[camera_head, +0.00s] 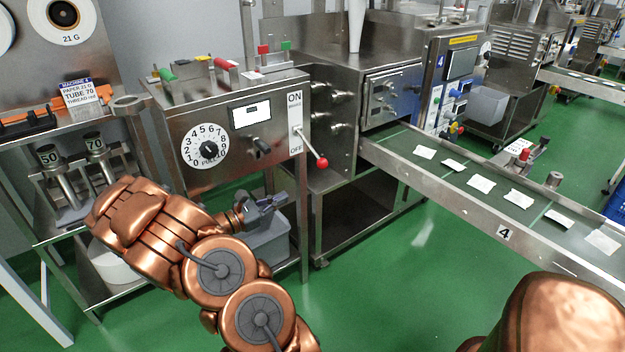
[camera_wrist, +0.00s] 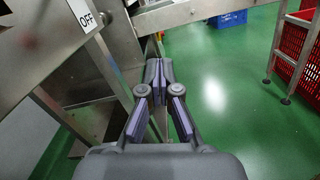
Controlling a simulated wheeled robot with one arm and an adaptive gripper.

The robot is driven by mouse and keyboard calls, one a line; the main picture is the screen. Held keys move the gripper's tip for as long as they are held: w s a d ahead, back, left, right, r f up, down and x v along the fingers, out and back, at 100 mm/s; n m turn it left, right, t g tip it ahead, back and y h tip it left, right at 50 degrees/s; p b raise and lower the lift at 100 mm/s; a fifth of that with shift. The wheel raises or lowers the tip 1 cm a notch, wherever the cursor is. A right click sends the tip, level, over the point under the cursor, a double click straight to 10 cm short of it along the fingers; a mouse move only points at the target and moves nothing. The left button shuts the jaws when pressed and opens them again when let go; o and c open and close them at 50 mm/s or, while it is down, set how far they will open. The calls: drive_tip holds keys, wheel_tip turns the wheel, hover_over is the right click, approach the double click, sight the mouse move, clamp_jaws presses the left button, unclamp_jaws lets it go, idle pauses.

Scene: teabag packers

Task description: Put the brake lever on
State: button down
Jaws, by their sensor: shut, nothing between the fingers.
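The lever (camera_head: 311,146) with a red ball knob (camera_head: 322,163) is on the right side of the steel control box. It slants down and outward from a white plate (camera_head: 295,112) marked ON at the top and OFF at the bottom. The knob hangs low, near the OFF level. My gripper (camera_head: 275,200) is below the box's front, lower left of the knob and apart from it. In the wrist view my gripper (camera_wrist: 158,75) is shut and empty. The OFF end of the plate (camera_wrist: 86,17) shows there at upper left; the lever is not visible there.
The control box has a numbered dial (camera_head: 208,149) on its front. A conveyor (camera_head: 470,190) carrying several packets runs off to the right. A grey bin (camera_head: 262,240) is behind my gripper. Red crates (camera_wrist: 298,48) stand at right in the wrist view. Green floor is open between.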

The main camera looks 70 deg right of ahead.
sight(314, 150)
drive_tip(key=s+d+r+b, duration=0.2)
drive_tip(key=s+d+r, duration=0.2)
drive_tip(key=s+d, duration=0.2)
drive_tip(key=shift+s+d+r, duration=0.2)
drive_tip(key=shift+d, duration=1.2)
